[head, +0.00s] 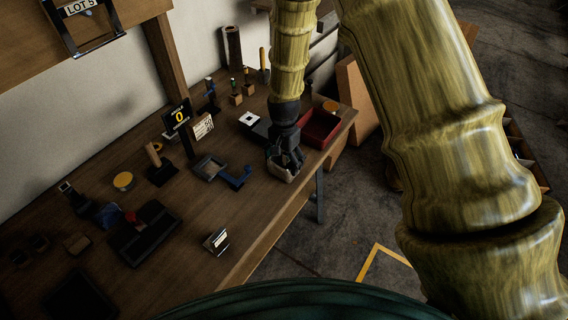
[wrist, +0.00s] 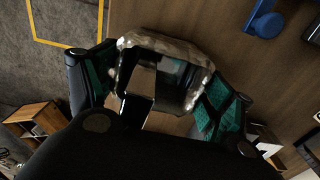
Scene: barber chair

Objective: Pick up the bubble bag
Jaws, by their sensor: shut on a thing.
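The bubble bag (wrist: 180,48) is a pale, translucent, crinkled bag with something dark in its middle. In the wrist view it lies between the green-padded fingers of my gripper (wrist: 160,98), which is shut on it. In the head view my gripper (head: 284,160) points down over the right part of the wooden bench, and the bag (head: 280,174) shows as a small pale shape under the fingers. Whether the bag touches the bench top is hard to tell.
A red tray (head: 322,128) stands right of my gripper near the bench's edge. A blue item (head: 238,178) and a grey tray (head: 208,166) lie to the left. A small stand with a white label (head: 216,240) is nearer the front edge. Open floor lies beyond the bench.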

